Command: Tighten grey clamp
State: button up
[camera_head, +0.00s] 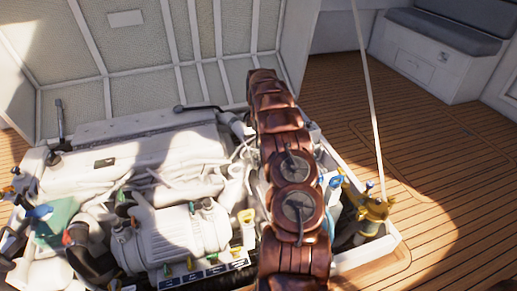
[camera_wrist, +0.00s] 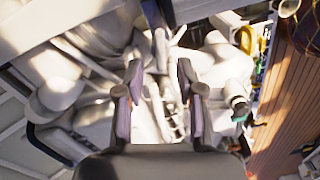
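My gripper (camera_wrist: 158,78) shows in the wrist view with its two dark fingers apart and nothing clearly held between them. It points down into the white engine (camera_wrist: 75,60), over pale pipes and rods (camera_wrist: 172,118) that lie behind the gap between the fingers. In the head view the engine (camera_head: 150,165) fills the hatch at left and centre, and my brown arm reaches over its right part. My gripper cannot be made out there. I cannot pick out the grey clamp with certainty in either view; pale parts around the fingers look alike.
The raised hatch lid (camera_head: 130,60) stands behind. A thin pole (camera_head: 368,100) rises at right. Wooden floor (camera_head: 440,170) lies open at right.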

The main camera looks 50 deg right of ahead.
aim_at(258, 154)
notch_tip(258, 154, down, 4)
jog(key=shift+f, duration=0.2)
grip_shut()
dwell(0.4)
